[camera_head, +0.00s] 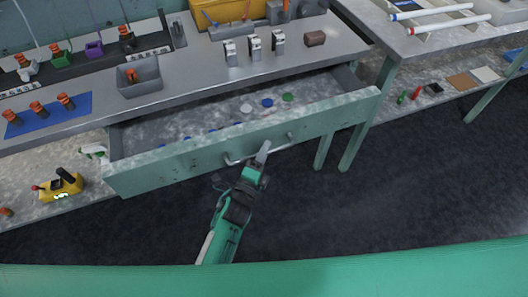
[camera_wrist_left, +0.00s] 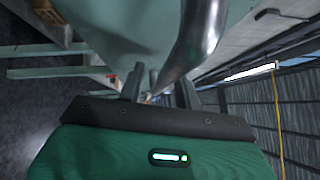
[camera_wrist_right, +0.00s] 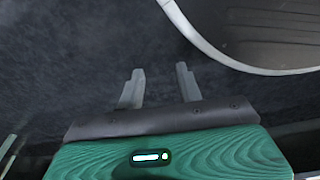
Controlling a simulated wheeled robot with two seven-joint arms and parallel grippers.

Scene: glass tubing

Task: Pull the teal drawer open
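The teal drawer (camera_head: 190,162) is pulled out from under the grey bench, and its inside shows. Several blue, green and pale round caps (camera_head: 267,102) lie in it. Its metal bar handle (camera_head: 282,146) is on the front face. My left gripper (camera_head: 264,150) is at the handle. In the left wrist view the handle bar (camera_wrist_left: 200,35) runs between the two fingers of the left gripper (camera_wrist_left: 160,90); whether both fingers touch it is hard to tell. My right gripper (camera_wrist_right: 160,80) shows only in its own wrist view, fingers apart and empty above the dark floor.
The bench top (camera_head: 200,62) above the drawer holds a grey bin (camera_head: 139,77), a blue mat (camera_head: 48,114) and several small metal devices. A lower shelf (camera_head: 30,205) holds a yellow tool (camera_head: 62,186). The dark floor (camera_head: 400,190) in front is clear.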

